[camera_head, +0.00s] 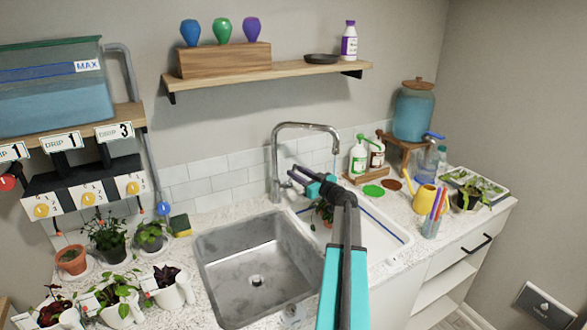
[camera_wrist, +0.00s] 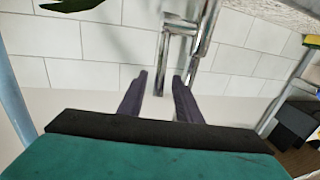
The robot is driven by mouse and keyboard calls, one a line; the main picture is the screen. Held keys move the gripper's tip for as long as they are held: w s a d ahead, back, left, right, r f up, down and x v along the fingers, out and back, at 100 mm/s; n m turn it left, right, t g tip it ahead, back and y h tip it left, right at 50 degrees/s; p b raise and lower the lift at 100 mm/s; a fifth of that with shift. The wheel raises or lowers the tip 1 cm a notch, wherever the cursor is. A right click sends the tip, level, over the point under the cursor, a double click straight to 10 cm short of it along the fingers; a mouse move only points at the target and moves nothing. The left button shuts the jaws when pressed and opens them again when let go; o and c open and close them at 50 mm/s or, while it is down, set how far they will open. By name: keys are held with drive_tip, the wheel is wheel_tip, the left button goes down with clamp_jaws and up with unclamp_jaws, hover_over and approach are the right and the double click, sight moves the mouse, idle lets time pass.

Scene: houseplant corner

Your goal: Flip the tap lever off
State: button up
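The chrome tap (camera_head: 274,160) stands behind the steel sink (camera_head: 215,285), its spout arching to the right. A thin bluish stream (camera_head: 335,163) drops from the spout tip towards a small plant (camera_head: 325,212) on the drainer. My gripper (camera_head: 297,174) is beside the tap body, at lever height. In the wrist view, my gripper's two dark fingers (camera_wrist: 160,82) are apart. The thin chrome tap lever (camera_wrist: 161,77) shows between their tips, with gaps on both sides. The tap body (camera_wrist: 205,35) is just beyond. In the head view the fingers partly hide the lever.
A white drainer tray (camera_head: 385,240) lies right of the sink under my arm. Bottles (camera_head: 358,157) stand behind it. Potted plants (camera_head: 108,232) and a sponge (camera_head: 180,225) are left of the tap. A shelf (camera_head: 290,70) hangs above.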

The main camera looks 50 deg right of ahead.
drive_tip(key=shift+w+d+p, duration=0.15)
drive_tip(key=shift+w+p, duration=0.25)
drive_tip(key=shift+w, duration=1)
clamp_jaws()
